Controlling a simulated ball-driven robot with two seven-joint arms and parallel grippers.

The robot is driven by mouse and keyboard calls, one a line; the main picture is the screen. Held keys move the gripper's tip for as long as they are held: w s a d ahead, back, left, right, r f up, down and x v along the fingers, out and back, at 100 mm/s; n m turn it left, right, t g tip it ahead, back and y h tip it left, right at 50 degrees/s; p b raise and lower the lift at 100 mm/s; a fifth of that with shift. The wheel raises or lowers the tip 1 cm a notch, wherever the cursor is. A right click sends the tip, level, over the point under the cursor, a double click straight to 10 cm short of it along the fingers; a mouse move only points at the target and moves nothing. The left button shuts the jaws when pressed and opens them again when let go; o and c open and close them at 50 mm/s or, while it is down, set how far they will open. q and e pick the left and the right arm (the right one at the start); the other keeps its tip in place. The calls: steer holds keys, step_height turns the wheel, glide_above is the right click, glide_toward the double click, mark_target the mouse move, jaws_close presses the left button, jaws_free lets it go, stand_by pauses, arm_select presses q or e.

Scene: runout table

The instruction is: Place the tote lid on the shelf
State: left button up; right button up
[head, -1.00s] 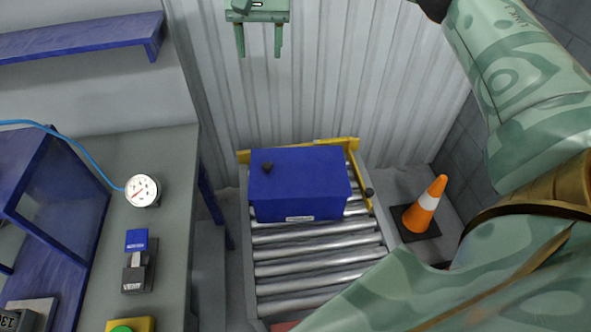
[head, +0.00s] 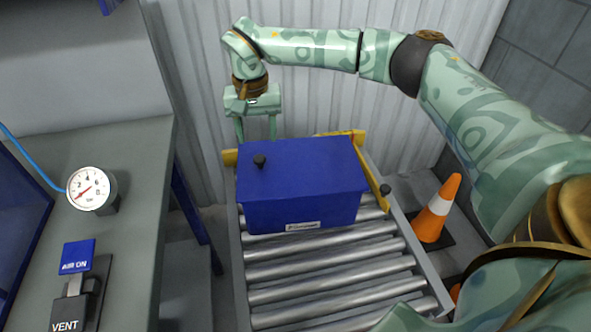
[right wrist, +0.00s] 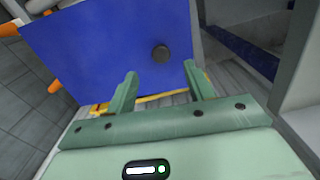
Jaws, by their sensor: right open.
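The blue tote (head: 303,211) stands on the roller conveyor, with its flat blue lid (head: 310,165) on top. A small black knob (head: 259,161) rises from the lid near its left side. My right gripper (head: 257,138) is open and empty, behind the tote's far edge in the head view. In the right wrist view the lid (right wrist: 110,45) and its knob (right wrist: 161,53) lie beyond the two open fingers (right wrist: 163,85); the knob is not between them. My left gripper is not in view. A blue shelf shows only as a small corner (head: 108,5) at the top left.
The roller conveyor (head: 330,286) has bare rollers in front of the tote and a yellow stop (head: 340,133) behind it. An orange cone (head: 437,210) stands right. A grey bench (head: 135,237) at left carries a pressure gauge (head: 92,188) and an AIR ON/VENT valve (head: 77,257).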

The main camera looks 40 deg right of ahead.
mark_target(259, 157)
steer(key=f+b, duration=0.3)
steer(key=f, duration=0.4)
steer(key=shift+w+f, duration=0.1)
steer(key=shift+w, duration=0.1)
steer(key=shift+s+r, duration=0.1)
steer(key=shift+r, duration=0.1)
steer(key=shift+c, duration=1.2)
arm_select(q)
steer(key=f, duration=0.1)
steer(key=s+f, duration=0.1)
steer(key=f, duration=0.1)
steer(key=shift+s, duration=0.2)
arm_select(e)
jaws_close()
